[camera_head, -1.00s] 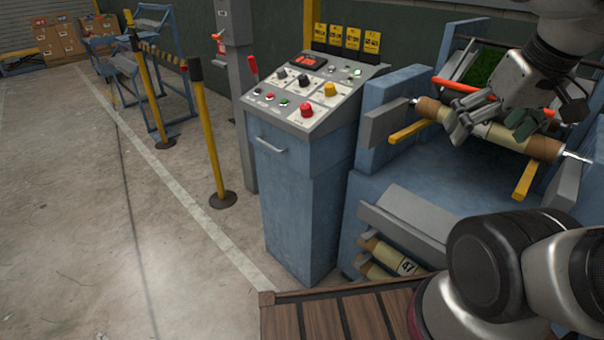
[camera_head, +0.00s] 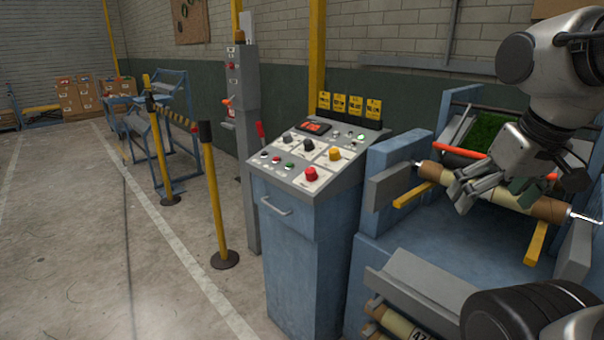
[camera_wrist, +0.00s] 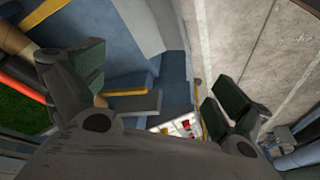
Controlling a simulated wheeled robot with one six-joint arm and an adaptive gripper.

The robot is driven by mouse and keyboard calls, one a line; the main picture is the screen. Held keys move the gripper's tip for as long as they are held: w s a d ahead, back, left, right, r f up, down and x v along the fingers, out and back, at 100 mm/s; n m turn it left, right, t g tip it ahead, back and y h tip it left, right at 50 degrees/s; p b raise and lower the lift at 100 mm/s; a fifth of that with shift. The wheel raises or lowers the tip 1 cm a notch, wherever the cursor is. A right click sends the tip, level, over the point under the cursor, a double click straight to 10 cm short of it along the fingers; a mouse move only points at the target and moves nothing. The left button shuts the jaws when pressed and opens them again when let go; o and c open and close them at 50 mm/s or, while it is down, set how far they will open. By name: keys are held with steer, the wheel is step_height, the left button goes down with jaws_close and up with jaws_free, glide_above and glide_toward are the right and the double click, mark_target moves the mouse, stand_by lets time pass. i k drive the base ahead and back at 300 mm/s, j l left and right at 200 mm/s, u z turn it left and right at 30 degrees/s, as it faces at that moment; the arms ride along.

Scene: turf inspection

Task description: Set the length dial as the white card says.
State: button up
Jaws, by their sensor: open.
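The control console (camera_head: 318,160) has a sloped panel with two black knobs, a yellow knob (camera_head: 335,153), a red mushroom button (camera_head: 311,174), small buttons and a red-lit display (camera_head: 314,127). Pale labels lie around the knobs, too small to read. I cannot tell which knob is the length dial or pick out the white card. My gripper (camera_head: 491,194) is open, right of the console, in front of a brown roller (camera_head: 545,208); contact is unclear. In the wrist view, the open fingers (camera_wrist: 165,92) have part of the console panel (camera_wrist: 183,127) below and between them.
Several yellow tags (camera_head: 340,105) stand behind the panel. A blue machine (camera_head: 450,235) with an orange bar and green turf is on the right. A yellow post (camera_head: 213,195) and a grey column (camera_head: 243,130) stand left of the console.

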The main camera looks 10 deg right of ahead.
mark_target(287, 137)
steer(key=j, duration=0.6)
steer(key=k+j+z, duration=0.15)
steer(key=j, duration=0.4)
steer(key=i+j+z, duration=0.1)
steer(key=i+j, duration=0.3)
steer(key=j, duration=0.25)
steer(key=i+j+z, duration=0.25)
steer(key=i, duration=0.45)
steer(key=i+j, duration=0.35)
steer(key=i, duration=0.15)
steer(key=z, duration=0.05)
